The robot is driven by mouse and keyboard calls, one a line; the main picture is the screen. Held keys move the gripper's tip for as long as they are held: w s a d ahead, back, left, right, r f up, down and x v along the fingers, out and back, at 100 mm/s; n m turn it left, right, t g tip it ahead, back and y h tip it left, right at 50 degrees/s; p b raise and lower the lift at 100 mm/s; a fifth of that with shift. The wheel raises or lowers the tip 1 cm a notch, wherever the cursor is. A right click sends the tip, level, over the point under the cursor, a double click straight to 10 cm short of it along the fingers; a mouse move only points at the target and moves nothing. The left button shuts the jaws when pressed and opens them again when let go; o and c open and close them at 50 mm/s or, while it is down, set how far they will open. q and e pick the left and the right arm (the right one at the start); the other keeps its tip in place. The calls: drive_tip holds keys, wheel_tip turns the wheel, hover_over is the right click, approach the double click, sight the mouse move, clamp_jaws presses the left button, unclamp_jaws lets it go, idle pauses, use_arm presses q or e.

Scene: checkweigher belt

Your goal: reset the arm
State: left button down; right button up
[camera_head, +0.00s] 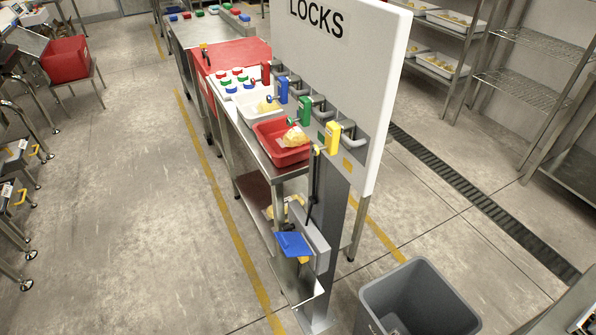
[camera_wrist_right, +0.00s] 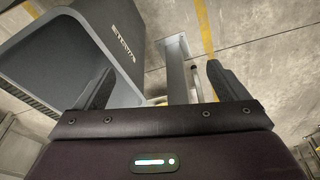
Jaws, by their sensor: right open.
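My right gripper (camera_wrist_right: 160,85) shows in the right wrist view, with its two dark fingers wide apart. Nothing is held between them. Beyond the fingers are the grey bin (camera_wrist_right: 75,60) at the upper left and the grey metal post (camera_wrist_right: 176,75) in the middle, both apart from the fingers as far as I can tell. Neither of my grippers shows in the head view, and my left gripper is in no view.
In the head view a white LOCKS board (camera_head: 345,75) with red, blue, green and yellow padlocks stands mid-right. Beside it is a red tray (camera_head: 262,135) on a metal table. The grey bin (camera_head: 368,295) stands at the bottom right. The floor to the left is mostly clear.

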drive_tip(key=s+d+f, duration=0.2)
drive_tip(key=s+f, duration=0.8)
drive_tip(key=f, duration=0.1)
drive_tip(key=s+d+f+g, duration=0.1)
drive_tip(key=s+f, duration=1)
drive_tip(key=shift+s+d+g, duration=0.15)
drive_tip(key=shift+d+g, duration=0.15)
drive_tip(key=shift+d, duration=0.1)
